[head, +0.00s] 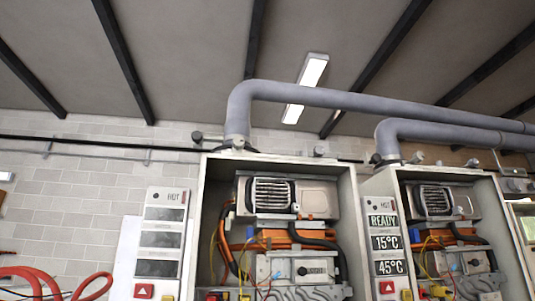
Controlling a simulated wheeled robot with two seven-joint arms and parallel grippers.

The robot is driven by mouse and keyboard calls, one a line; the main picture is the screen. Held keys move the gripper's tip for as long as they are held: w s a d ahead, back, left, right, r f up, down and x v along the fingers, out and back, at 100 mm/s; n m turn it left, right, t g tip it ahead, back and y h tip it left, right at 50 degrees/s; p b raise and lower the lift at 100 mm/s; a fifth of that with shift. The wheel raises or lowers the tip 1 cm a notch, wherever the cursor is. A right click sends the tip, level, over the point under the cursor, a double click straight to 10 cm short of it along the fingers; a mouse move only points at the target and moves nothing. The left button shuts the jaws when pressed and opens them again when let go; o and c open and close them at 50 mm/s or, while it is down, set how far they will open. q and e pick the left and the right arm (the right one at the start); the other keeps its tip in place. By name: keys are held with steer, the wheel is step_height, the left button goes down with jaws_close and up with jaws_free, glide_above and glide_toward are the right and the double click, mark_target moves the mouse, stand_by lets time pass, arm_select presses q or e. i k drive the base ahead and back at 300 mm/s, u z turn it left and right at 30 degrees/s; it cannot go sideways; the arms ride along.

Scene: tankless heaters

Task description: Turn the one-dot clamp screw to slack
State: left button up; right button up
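Two open heater cabinets stand against the wall, the left heater cabinet (348,190) nearer the middle and the right heater cabinet (512,220) at the right. A thick grey pipe (340,98) bends down into the top of the left cabinet, and a second grey pipe (440,130) bends into the right one. Small fittings sit around the pipe ends, including a dark-ended fitting (197,136) and a grey knob-like fitting (319,151). Dot marks are too small to tell, so I cannot identify the one-dot clamp screw. Neither gripper is in view.
The left panel (160,240) has dark displays; the right panel (385,240) reads READY, 15°C and 45°C. Red hoses (45,275) curve at the lower left. A ceiling lamp (313,72) hangs above. Orange and yellow lines run inside the cabinets.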

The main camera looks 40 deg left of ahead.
mark_target(239, 143)
steer(key=i, duration=0.4)
steer(key=u, duration=0.95)
